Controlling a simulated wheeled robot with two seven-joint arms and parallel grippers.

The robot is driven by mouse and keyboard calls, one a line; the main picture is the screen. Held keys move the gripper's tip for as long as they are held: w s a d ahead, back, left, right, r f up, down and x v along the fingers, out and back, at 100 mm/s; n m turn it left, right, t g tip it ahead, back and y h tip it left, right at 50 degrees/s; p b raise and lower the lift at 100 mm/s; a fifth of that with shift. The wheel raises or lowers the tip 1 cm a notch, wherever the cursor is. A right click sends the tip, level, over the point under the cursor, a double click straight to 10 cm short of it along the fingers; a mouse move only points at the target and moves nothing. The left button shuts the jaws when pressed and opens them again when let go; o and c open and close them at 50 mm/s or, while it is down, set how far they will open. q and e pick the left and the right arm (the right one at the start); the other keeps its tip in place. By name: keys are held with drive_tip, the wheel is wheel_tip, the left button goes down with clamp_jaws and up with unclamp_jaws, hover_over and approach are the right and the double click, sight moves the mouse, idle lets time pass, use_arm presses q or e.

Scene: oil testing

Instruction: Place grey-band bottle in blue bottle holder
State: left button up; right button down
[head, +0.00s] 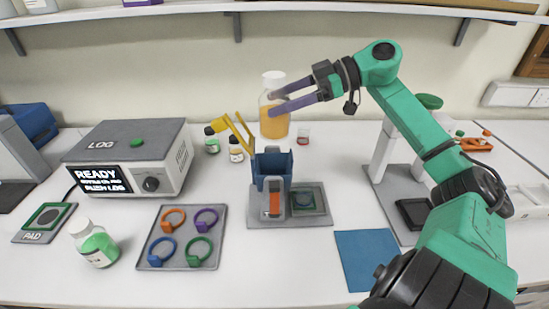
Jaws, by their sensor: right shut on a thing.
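A clear bottle with a white cap and amber liquid (273,125) is held upright in the air, above and behind the blue bottle holder (272,163). My right gripper (270,102), with purple fingers, is shut on this bottle from the right. I cannot make out a grey band on it; the fingers cover part of its side. The blue holder is open at the top and sits on a grey stand (318,218) in the middle of the table. It looks empty. My left gripper is not in view.
A yellow bracket (235,128) rises just left of the holder. Small bottles (212,141) stand behind it. A tray of coloured rings (182,238), a green-liquid bottle (95,245) and the LOG box (125,158) are left. A blue mat (370,258) lies front right.

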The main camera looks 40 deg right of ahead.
sight(278, 140)
wheel_tip(278, 140, down, 4)
drive_tip(key=shift+w+d+f+p, duration=0.1)
drive_tip(key=shift+w+f+p, duration=0.05)
drive_tip(key=shift+p, duration=0.2)
drive_tip(key=f, duration=0.4)
drive_tip(key=f+p, duration=0.1)
drive_tip(key=f, duration=0.1)
drive_tip(key=shift+w, duration=0.25)
wheel_tip(278, 140, down, 5)
drive_tip(key=shift+r+p, duration=0.2)
drive_tip(key=shift+p, duration=0.1)
unclamp_jaws()
use_arm(q)
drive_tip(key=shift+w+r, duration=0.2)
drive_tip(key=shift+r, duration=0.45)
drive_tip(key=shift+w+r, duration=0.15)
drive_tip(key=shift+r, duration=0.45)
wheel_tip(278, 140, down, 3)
drive_tip(key=b, duration=0.3)
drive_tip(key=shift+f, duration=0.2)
use_arm(e)
drive_tip(key=v, duration=1.2)
